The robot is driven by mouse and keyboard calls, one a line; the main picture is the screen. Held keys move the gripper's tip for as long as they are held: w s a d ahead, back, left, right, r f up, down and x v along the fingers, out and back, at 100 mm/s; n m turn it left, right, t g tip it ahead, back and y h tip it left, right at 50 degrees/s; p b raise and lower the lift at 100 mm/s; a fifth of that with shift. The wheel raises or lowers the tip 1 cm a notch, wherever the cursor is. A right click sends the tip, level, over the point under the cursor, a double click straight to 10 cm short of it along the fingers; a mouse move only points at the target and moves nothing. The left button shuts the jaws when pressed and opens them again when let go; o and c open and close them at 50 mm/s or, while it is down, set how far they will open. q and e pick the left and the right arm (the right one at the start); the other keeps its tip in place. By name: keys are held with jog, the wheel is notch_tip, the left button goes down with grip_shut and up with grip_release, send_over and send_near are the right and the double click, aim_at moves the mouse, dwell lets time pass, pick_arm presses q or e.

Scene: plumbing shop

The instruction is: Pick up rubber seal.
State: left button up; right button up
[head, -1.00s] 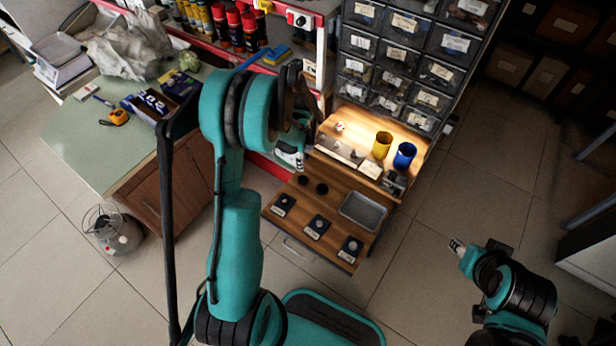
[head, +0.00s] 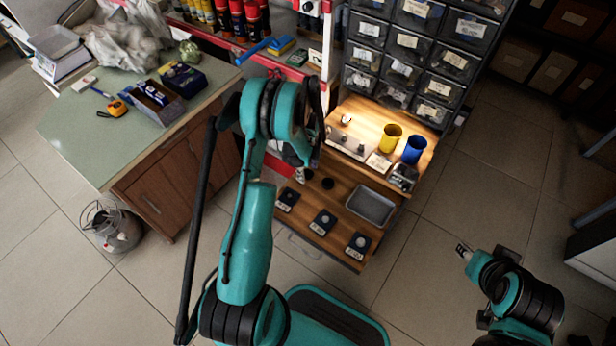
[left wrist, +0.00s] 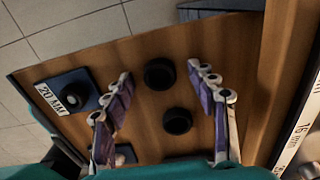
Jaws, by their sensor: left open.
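Two black round pieces, which look like rubber seals, lie on the wooden pull-out board. In the left wrist view the farther seal (left wrist: 159,73) is between the fingertips of my left gripper (left wrist: 162,78), and the nearer seal (left wrist: 178,120) is between its fingers. The gripper is open, above the board, with nothing held. In the head view one seal (head: 327,183) is visible beside my left gripper (head: 302,163), which my arm partly hides. My right gripper (head: 463,251) is off to the right over the floor, and its jaws are too small to judge.
The board (head: 330,254) also bears a metal tray (head: 371,207) and dark labelled pads (head: 323,221), one marked 20 MM (left wrist: 68,93). Behind are a yellow cup (head: 390,137), a blue cup (head: 415,150) and drawer bins (head: 408,42). A green-topped bench (head: 85,130) stands left.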

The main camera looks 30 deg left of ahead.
pick_arm(q)
jog(key=shift+r, duration=0.1)
jog(key=c, duration=0.9)
jog(key=shift+o, duration=0.2)
jog(key=shift+r, duration=0.1)
